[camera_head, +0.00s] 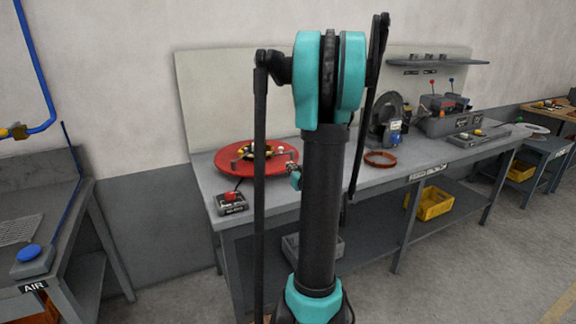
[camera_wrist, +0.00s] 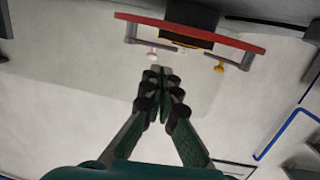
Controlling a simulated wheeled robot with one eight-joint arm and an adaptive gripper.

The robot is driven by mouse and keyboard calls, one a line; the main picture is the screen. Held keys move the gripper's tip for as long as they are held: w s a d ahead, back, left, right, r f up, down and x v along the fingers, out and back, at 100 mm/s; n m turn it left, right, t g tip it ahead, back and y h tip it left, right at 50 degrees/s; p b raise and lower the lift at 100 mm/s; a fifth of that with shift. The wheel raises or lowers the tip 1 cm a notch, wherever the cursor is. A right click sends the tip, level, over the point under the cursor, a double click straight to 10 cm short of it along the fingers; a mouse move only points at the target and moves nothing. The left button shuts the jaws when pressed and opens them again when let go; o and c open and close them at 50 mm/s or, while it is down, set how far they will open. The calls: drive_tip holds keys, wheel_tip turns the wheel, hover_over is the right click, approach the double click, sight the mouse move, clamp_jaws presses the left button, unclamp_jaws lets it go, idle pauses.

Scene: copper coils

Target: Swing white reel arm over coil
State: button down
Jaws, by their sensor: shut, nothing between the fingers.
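The red reel disc (camera_head: 228,166) lies flat on the bench, with a dark and yellowish hub or coil (camera_head: 258,150) at its middle and small arms around it. In the wrist view, which looks upside down, the red disc (camera_wrist: 215,34) is seen edge-on at the top. A grey arm with a white knob (camera_wrist: 152,57) is at its left and one with a yellow knob (camera_wrist: 218,69) at its right. A dark coil (camera_wrist: 188,38) sits between them. My gripper (camera_wrist: 160,72) is shut and empty, its fingertips close to the white knob; contact cannot be told.
A copper ring (camera_head: 380,159) lies on the bench (camera_head: 335,181) right of the disc. A control box with a red button (camera_head: 232,202) stands at the front left. A grinder-like machine (camera_head: 388,121) stands behind the ring. My arm column hides the bench middle.

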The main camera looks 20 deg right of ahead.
sight(278, 154)
drive_tip(key=w, duration=0.4)
drive_tip(key=w+f, duration=0.1)
drive_tip(key=w, duration=0.7)
drive_tip(key=shift+w+d+f, duration=0.1)
drive_tip(key=shift+d+f, duration=0.05)
drive_tip(key=shift+d, duration=0.2)
drive_tip(key=shift+w, duration=0.1)
